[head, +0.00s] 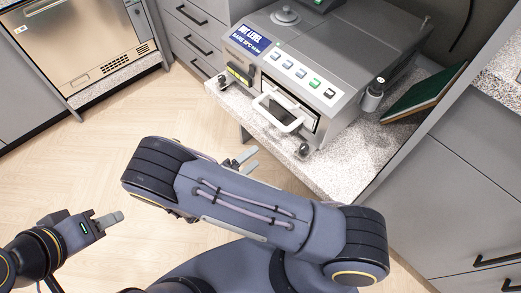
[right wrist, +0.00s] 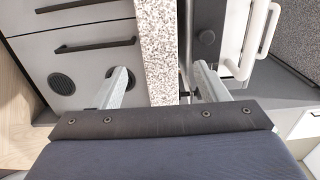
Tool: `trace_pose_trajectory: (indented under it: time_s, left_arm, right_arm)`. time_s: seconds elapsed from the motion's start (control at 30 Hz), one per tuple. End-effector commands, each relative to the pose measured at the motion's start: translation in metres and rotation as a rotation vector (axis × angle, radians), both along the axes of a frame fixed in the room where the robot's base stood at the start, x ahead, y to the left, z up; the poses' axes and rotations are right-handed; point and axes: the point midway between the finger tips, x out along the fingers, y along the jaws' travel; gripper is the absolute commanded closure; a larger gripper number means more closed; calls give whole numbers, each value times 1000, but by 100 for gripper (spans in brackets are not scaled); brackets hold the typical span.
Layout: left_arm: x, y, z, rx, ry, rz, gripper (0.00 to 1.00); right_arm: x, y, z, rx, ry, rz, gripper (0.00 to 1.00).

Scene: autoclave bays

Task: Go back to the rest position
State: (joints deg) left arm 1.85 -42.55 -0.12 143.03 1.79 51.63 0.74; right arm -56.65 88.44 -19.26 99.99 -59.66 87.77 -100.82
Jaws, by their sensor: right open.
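My left gripper (head: 112,219) is low at the left of the head view, over the wooden floor. Its fingers overlap from this angle, so the gap between them does not show. My right gripper (head: 246,160) is partly hidden behind my right forearm, near the front edge of the counter. In the right wrist view its two pale fingers stand apart (right wrist: 162,85), open and with nothing held between them. The speckled counter edge shows in the gap behind them.
A grey autoclave (head: 325,60) with a white door handle (head: 278,112) stands on a speckled counter (head: 350,160). A green book (head: 425,95) leans at its right. Drawers (head: 195,25) and a steel appliance (head: 85,45) line the back. The floor (head: 90,150) at left is clear.

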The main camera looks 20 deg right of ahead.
Motion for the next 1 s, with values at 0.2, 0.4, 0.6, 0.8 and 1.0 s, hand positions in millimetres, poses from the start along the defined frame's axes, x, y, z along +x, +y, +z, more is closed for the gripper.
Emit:
trace_pose_trajectory:
  time_s: [0.2, 0.4, 0.6, 0.8, 1.0]
  left_arm:
    - [0, 0, 2, 0, 0, 0, 64]
    - [0, 0, 2, 0, 0, 0, 64]
    - [0, 0, 2, 0, 0, 0, 64]
    - [0, 0, 2, 0, 0, 0, 64]
    - [0, 0, 2, 0, 0, 0, 64]
  right_arm:
    - [-6, 15, 0, 0, 1, -1, 33]
    - [-6, 15, 0, 0, 1, -1, 33]
    - [-6, 15, 0, 0, 1, -1, 33]
    - [-7, 12, 3, 30, -14, -24, 33]
    - [-17, -14, 29, 308, -173, -272, 33]
